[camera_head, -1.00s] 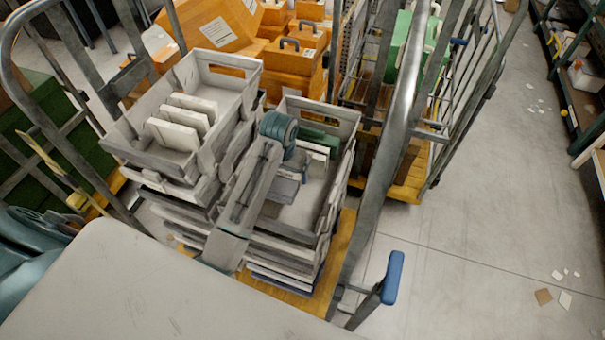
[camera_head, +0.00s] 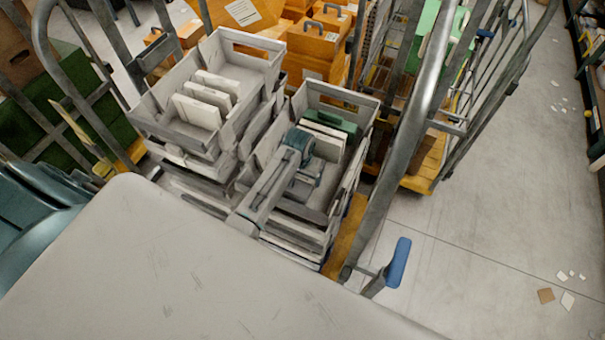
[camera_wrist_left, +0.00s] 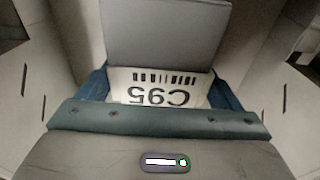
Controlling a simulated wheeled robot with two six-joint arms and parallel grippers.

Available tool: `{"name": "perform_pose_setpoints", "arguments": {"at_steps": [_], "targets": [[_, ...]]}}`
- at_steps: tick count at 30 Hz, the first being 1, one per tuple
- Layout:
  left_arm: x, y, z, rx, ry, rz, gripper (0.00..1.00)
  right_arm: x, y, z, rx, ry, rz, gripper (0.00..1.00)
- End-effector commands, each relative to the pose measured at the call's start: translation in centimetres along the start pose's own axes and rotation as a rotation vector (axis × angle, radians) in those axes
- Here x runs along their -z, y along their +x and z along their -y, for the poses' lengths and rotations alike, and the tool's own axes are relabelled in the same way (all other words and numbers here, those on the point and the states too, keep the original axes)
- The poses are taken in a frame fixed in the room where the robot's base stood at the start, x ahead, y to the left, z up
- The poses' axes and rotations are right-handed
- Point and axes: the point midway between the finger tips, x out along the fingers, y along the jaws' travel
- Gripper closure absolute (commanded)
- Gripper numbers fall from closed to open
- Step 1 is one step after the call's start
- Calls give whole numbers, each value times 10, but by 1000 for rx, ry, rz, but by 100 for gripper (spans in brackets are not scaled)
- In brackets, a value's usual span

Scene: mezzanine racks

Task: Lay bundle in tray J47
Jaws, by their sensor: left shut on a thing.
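My left gripper (camera_head: 303,178) is inside the top tray of the right-hand stack (camera_head: 345,97), shut on a grey and white bundle (camera_wrist_left: 160,35). In the left wrist view, a white label (camera_wrist_left: 160,88) with a barcode and upside-down "C95" shows between the dark blue jaws. The arm hides most of the bundle in the head view, and I cannot tell whether it touches the tray floor. White and green items (camera_head: 332,120) stand at that tray's far end. No J47 mark is readable. My right gripper is out of view.
A left-hand tray (camera_head: 250,42) holds several white packets (camera_head: 207,100). Metal cart rails (camera_head: 425,80) and a blue handle (camera_head: 398,263) stand to the right. Orange cases (camera_head: 320,40) are behind. Floor at right is mostly clear.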

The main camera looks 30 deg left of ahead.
Motion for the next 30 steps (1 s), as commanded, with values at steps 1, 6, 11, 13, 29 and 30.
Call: {"name": "perform_pose_setpoints", "arguments": {"at_steps": [1, 6, 11, 13, 29, 30], "targets": [[0, 0, 0, 0, 0, -1, 38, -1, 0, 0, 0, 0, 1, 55], [0, 2, 0, 0, 0, 0, 4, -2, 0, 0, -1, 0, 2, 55], [0, 2, 0, 0, 0, 0, 0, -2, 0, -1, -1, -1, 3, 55], [0, 2, 0, 0, 0, 0, 0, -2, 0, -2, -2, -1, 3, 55], [2, -78, 0, 0, 0, -6, 0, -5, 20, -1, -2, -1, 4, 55], [1, -86, 0, 0, 0, -6, 0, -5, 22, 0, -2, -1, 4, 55]]}}
